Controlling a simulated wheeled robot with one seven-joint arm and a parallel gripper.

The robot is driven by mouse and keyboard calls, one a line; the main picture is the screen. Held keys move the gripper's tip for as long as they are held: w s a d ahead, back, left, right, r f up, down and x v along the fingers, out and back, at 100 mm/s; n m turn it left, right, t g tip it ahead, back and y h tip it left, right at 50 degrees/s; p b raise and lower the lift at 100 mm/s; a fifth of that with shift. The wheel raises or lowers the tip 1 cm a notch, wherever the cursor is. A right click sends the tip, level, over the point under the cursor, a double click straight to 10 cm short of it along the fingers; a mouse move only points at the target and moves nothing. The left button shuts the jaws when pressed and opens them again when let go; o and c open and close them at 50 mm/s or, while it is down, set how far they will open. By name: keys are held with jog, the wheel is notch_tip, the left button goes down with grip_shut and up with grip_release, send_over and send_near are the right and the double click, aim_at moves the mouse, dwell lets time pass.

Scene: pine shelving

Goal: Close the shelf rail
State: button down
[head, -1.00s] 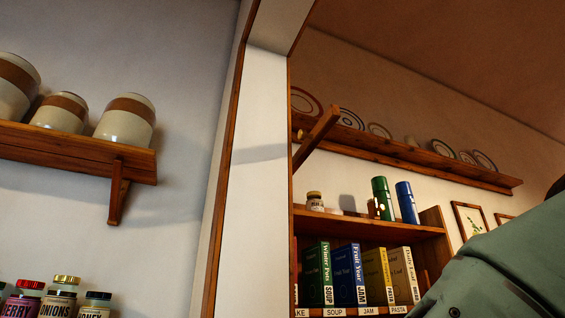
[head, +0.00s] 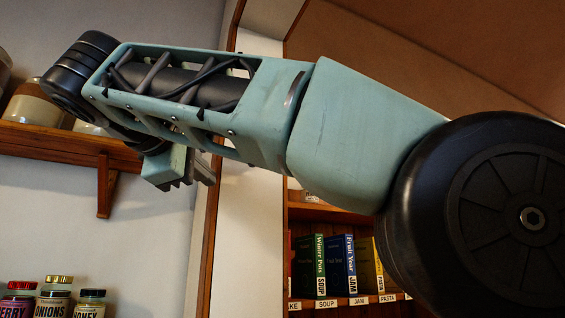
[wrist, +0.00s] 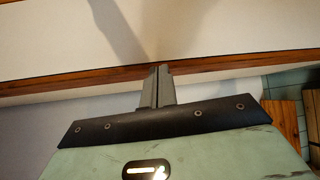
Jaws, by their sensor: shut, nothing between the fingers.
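My gripper (head: 202,172) hangs below my arm's end in the head view, left of the wood-edged wall corner. In the wrist view its two fingers (wrist: 157,87) are together and empty, with their tips by a brown wooden trim strip (wrist: 85,80) on a white wall; I cannot tell if they touch it. No shelf rail can be made out for sure now. My arm covers the high plate shelf at the right, where a slanted wooden bar showed earlier. I cannot tell whether that bar is the rail.
A wooden shelf (head: 50,143) with jars stands at the left, partly behind my arm. Lidded jars (head: 54,303) are below it. A bookcase with several books (head: 338,268) is at the lower right. Wooden furniture (wrist: 281,117) shows at the wrist view's right.

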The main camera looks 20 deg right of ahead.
jog(key=s+d+r+m+h+p, duration=0.1)
jog(key=s+r+m+h, duration=0.25)
jog(key=s+r, duration=0.45)
jog(key=w+d+r+g+p, duration=0.1)
jog(key=w+d, duration=0.5)
jog(key=d, duration=0.6)
jog(key=shift+w+d+p, duration=0.15)
jog(key=shift+w+p, duration=0.05)
jog(key=shift+p, duration=0.7)
